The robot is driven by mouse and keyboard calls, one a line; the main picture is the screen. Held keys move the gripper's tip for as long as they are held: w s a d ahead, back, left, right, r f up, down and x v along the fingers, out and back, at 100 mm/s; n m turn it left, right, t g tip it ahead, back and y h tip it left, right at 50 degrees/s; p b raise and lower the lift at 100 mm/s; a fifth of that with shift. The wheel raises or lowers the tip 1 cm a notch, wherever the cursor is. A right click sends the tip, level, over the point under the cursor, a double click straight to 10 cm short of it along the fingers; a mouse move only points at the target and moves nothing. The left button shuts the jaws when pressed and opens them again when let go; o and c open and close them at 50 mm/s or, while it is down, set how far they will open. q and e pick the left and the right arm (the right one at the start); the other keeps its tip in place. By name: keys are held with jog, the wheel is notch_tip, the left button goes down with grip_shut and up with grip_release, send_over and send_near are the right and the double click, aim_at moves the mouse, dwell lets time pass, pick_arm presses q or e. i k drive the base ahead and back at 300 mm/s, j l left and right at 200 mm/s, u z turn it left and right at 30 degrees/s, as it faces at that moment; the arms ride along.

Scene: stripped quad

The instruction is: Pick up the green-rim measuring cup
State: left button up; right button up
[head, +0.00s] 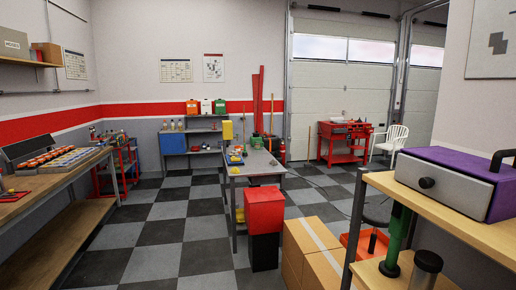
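I cannot make out a green-rim measuring cup in this view; things on the far benches are too small to tell apart. A grey worktable (262,166) stands in the middle of the room with several small items on it, some of them yellow (235,157). Neither of my grippers is in view.
A wooden bench (40,184) with rows of small parts runs along the left. At the right is a wooden shelf unit (448,208) with a purple-topped box (455,178). Cardboard boxes (312,250) and a red-topped black bin (264,215) stand near the middle. The checkered floor (160,235) at left centre is clear.

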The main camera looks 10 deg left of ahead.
aim_at(257, 146)
jog(key=i+j+u, duration=0.3)
jog(key=i+u, duration=0.25)
jog(key=i, duration=0.3)
jog(key=i+j+u, duration=0.15)
jog(key=i+u, duration=0.15)
jog(key=i, duration=3.1)
jog(key=i+j+z, duration=0.1)
jog(key=i, duration=0.35)
jog(key=i+j+z, duration=0.15)
jog(key=i, duration=0.3)
jog(key=i+j+z, duration=0.1)
jog(key=i, duration=0.35)
jog(key=i+j+z, duration=0.1)
jog(key=i+j, duration=0.15)
jog(key=i, duration=0.2)
jog(key=i+j+z, duration=0.15)
jog(key=i, duration=0.25)
jog(key=j, duration=0.1)
